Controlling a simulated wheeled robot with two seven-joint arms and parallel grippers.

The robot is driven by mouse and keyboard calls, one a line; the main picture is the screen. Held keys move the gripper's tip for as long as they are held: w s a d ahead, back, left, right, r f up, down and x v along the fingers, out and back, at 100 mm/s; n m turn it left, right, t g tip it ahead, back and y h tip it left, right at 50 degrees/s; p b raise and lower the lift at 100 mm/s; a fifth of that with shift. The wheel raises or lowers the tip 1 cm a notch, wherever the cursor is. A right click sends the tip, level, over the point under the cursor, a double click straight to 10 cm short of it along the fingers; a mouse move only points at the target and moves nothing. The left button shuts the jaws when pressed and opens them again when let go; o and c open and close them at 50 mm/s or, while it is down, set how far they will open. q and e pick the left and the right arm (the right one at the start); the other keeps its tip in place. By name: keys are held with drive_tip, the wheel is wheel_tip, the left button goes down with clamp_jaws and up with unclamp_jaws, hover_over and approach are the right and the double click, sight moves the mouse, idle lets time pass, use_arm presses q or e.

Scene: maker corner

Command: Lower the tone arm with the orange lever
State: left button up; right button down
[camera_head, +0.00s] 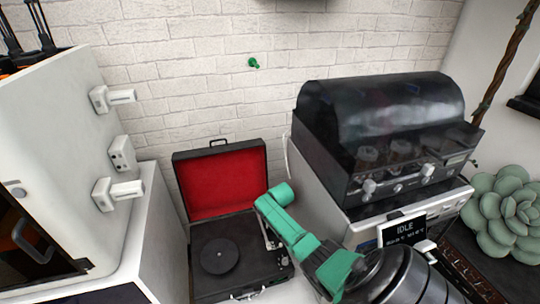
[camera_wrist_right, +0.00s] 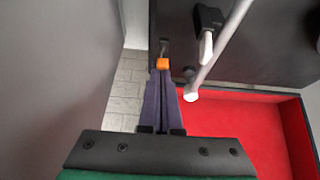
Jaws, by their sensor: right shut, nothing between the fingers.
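The record player (camera_head: 238,218) stands open, its red-lined lid (camera_head: 222,182) raised and a dark record (camera_head: 220,256) on its deck. The pale tone arm (camera_head: 266,236) is at the deck's right side, partly covered by my green right arm. In the right wrist view the tone arm (camera_wrist_right: 222,45) is a pale rod running diagonally beside the fingers. The small orange lever (camera_wrist_right: 162,64) shows right at the fingertips; I cannot tell whether they touch it. My right gripper (camera_wrist_right: 162,78) is shut and empty. My left gripper is not in view.
A large machine with a dark dome (camera_head: 385,105) and an IDLE screen (camera_head: 406,229) stands to the right of the record player. A white cabinet (camera_head: 60,150) is at the left. A green plant (camera_head: 505,205) is at far right. A brick wall is behind.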

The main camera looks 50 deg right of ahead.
drive_tip(key=shift+s+a+r+t+p, duration=0.1)
drive_tip(key=shift+s+t+p, duration=0.2)
drive_tip(key=shift+w+f+b, duration=0.15)
drive_tip(key=shift+f+b, duration=0.05)
drive_tip(key=shift+b, duration=0.2)
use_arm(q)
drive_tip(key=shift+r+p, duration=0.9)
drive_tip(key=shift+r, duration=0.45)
use_arm(e)
drive_tip(key=shift+r, duration=0.8)
